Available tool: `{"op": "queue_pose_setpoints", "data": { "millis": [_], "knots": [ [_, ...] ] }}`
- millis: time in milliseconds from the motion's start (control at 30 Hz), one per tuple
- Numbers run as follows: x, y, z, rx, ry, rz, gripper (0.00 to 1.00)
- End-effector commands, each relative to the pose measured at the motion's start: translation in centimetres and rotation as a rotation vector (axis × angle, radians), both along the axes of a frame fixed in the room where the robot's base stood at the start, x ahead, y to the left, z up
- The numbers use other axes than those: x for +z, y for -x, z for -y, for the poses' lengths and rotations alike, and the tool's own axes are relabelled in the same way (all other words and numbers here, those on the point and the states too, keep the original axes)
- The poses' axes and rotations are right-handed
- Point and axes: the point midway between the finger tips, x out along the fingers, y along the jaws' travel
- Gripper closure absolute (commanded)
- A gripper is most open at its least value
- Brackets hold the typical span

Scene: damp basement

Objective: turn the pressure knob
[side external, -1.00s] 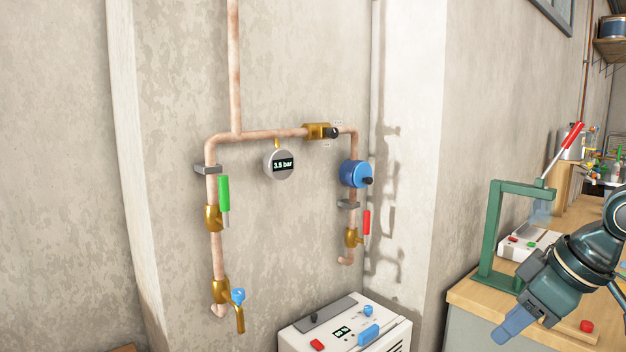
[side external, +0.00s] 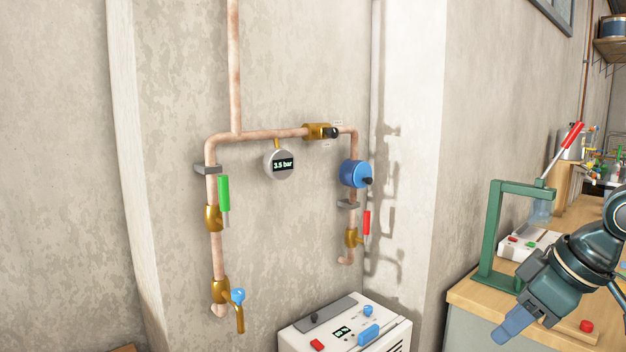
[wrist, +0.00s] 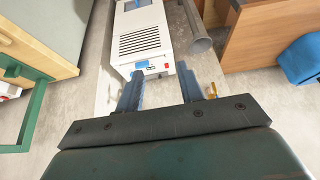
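Copper pipework on the wall carries a round gauge (side external: 279,164) reading 3.5 bar. A blue round body (side external: 354,174) on the right-hand pipe has a small black knob (side external: 367,182). Above it, a brass fitting (side external: 317,131) on the horizontal pipe has another black knob (side external: 331,132) with tiny labels, too small to read. I cannot tell for certain which is the pressure knob. My gripper (side external: 511,328) is at the lower right, well away from the pipework. In the wrist view its two blue fingers (wrist: 160,70) are apart with nothing between them.
Green-handled (side external: 224,194) and red-handled (side external: 366,223) valves and a blue-handled tap (side external: 239,296) are on the pipes. A white machine (side external: 345,328) stands below. A green frame (side external: 490,235) stands on the wooden bench (side external: 470,292) by my gripper. The air before the wall looks clear.

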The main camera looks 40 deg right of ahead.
Motion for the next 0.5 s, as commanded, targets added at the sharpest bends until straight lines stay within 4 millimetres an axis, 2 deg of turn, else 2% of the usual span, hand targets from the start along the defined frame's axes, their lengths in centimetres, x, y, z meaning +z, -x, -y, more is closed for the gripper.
{"op": "queue_pose_setpoints", "data": {
  "millis": [100,167,267,367,500],
  "knots": [
    [0.0,0.0,0.0,0.0,0.0,0.0,0.62],
    [0.0,0.0,0.0,0.0,0.0,0.0,0.54],
    [0.2,-0.3,0.0,-0.005,-0.003,0.008,0.54],
    [0.7,-1.3,0.0,-0.019,-0.013,0.034,0.54],
    [2.3,-4.1,0.1,-0.061,-0.044,0.109,0.54]
  ]
}}
